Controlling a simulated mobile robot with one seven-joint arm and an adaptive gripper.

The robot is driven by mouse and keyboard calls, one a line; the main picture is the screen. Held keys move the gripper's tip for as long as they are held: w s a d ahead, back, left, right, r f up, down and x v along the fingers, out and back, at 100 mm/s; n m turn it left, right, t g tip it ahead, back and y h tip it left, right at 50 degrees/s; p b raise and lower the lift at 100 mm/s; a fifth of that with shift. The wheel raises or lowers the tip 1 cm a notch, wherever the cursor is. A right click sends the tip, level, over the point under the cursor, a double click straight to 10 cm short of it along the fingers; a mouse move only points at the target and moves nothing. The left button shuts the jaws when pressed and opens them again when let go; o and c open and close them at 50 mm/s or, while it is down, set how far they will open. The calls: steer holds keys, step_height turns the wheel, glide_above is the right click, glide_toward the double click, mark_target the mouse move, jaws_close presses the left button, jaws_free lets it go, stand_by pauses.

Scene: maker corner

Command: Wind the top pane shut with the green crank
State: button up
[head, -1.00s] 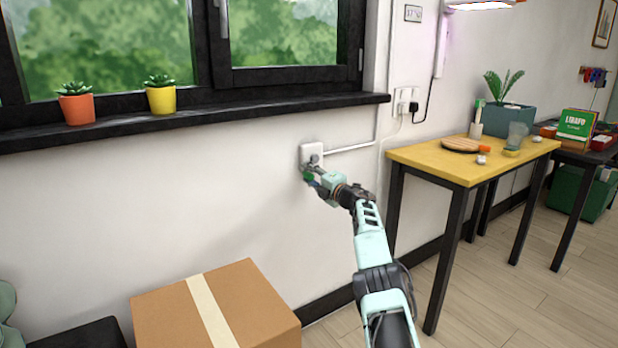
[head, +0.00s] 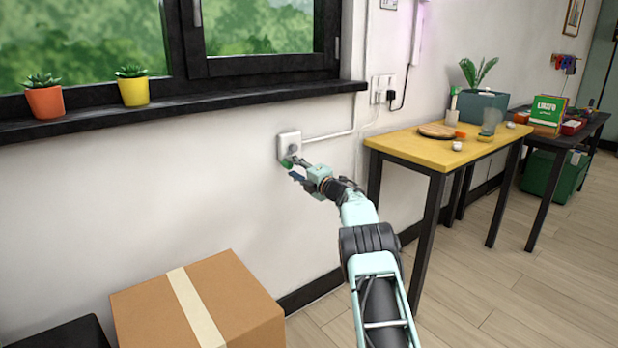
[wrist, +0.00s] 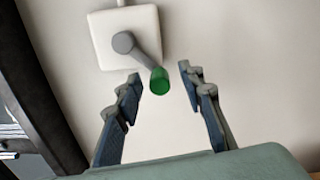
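The green crank knob (wrist: 160,81) sits at the end of a grey crank arm (wrist: 143,56) on a white wall box (wrist: 95,38). In the wrist view the knob lies between the tips of my open gripper (wrist: 160,80), with a gap on each side. In the head view my gripper (head: 292,168) is at the wall box (head: 289,141), with the green knob (head: 287,163) at its tips. The window (head: 265,40) is above; its top pane is not clearly in view.
A black sill (head: 180,108) with two potted plants runs above the box. A cardboard box (head: 235,300) stands below left. A yellow table (head: 405,145) stands to the right. A conduit (head: 330,134) runs from the wall box. The wall around the crank is clear.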

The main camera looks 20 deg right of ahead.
steer(key=shift+s+a, duration=0.2)
steer(key=shift+s, duration=0.1)
steer(key=v, duration=0.8)
steer(key=shift+s+d, duration=0.25)
steer(key=shift+s, duration=0.1)
steer(key=shift+r, duration=0.1)
